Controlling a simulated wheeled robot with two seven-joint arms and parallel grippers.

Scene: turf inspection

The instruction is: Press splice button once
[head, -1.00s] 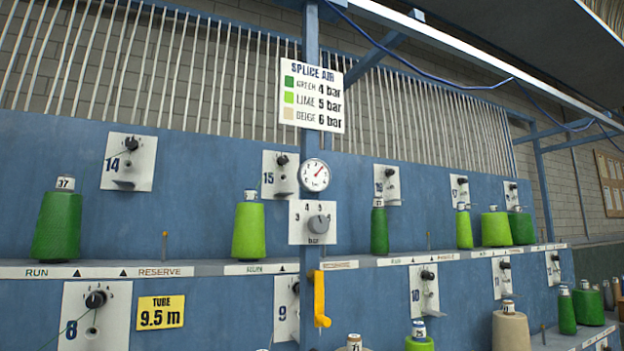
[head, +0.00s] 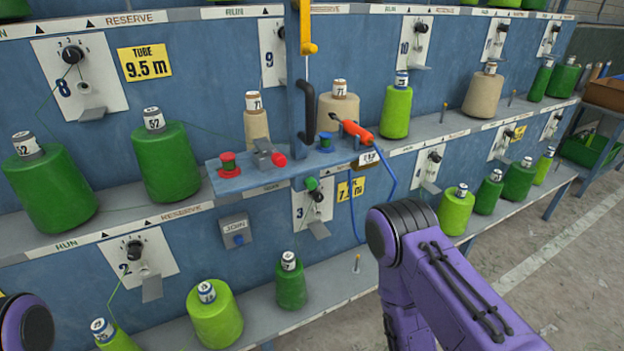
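No label in the head view reads "splice". A grey box marked JOIN (head: 233,222) with a blue button (head: 239,239) is fixed to the blue panel below a small blue shelf (head: 228,184). On that shelf stand a small grey device with a red end (head: 279,160), a red spool-like piece (head: 228,165) and a blue one (head: 325,141). An orange-red hand tool (head: 357,132) with a blue hose lies at the shelf's right end. Parts of my purple arms show at the bottom left and bottom right, well apart from the box. Neither gripper is in view.
Green, lime and beige yarn cones, such as a dark green cone (head: 166,163), stand along the rack ledges. The floor (head: 560,270) at the right is clear.

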